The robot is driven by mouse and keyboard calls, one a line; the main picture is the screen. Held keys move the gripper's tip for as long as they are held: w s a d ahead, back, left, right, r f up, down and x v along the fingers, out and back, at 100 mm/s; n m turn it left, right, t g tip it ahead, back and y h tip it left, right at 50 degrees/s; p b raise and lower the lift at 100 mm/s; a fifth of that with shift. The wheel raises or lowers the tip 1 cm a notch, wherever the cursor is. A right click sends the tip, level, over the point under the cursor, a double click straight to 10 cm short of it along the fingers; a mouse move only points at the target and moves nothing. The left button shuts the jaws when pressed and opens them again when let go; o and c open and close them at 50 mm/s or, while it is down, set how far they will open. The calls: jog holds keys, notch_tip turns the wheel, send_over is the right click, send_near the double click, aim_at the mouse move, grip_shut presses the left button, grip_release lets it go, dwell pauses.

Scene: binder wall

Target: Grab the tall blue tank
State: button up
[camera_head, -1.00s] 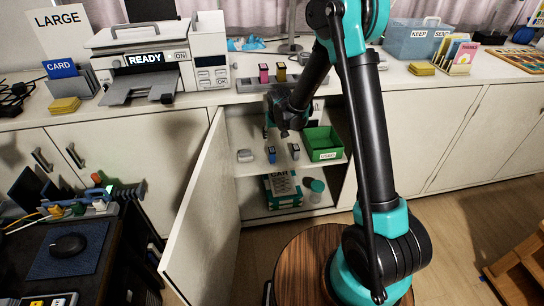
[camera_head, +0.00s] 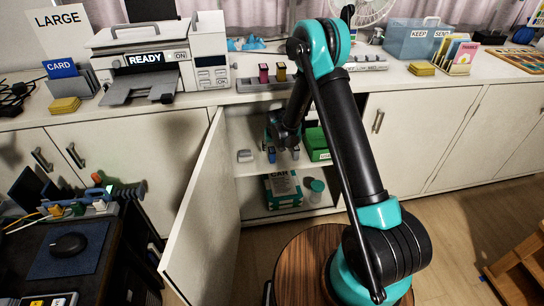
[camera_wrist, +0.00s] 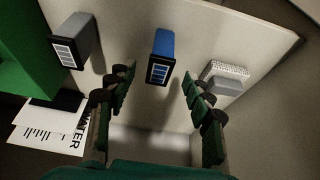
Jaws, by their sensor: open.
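The tall blue tank (camera_wrist: 162,45) stands on the cabinet shelf in the wrist view, a dark label with white marks on its near end. In the head view its lower part (camera_head: 271,157) shows just below my gripper (camera_head: 282,140). In the wrist view my gripper (camera_wrist: 158,84) is open. Its two green and black fingers lie to either side of the tank in the picture, with the tank beyond the gap between them. Nothing is held. I cannot tell whether the fingertips touch the tank.
A dark grey tank (camera_wrist: 77,38) stands left of the blue one in the wrist view, and a low grey block (camera_wrist: 224,78) lies right. A green bin (camera_head: 316,143) stands on the shelf. The open cabinet door (camera_head: 203,220) borders the left. A countertop (camera_head: 225,97) runs above.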

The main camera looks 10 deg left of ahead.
aim_at(272, 150)
jog(key=shift+x, duration=2.2)
jog(key=shift+w, duration=0.1)
jog(key=shift+c, duration=0.3)
grip_shut()
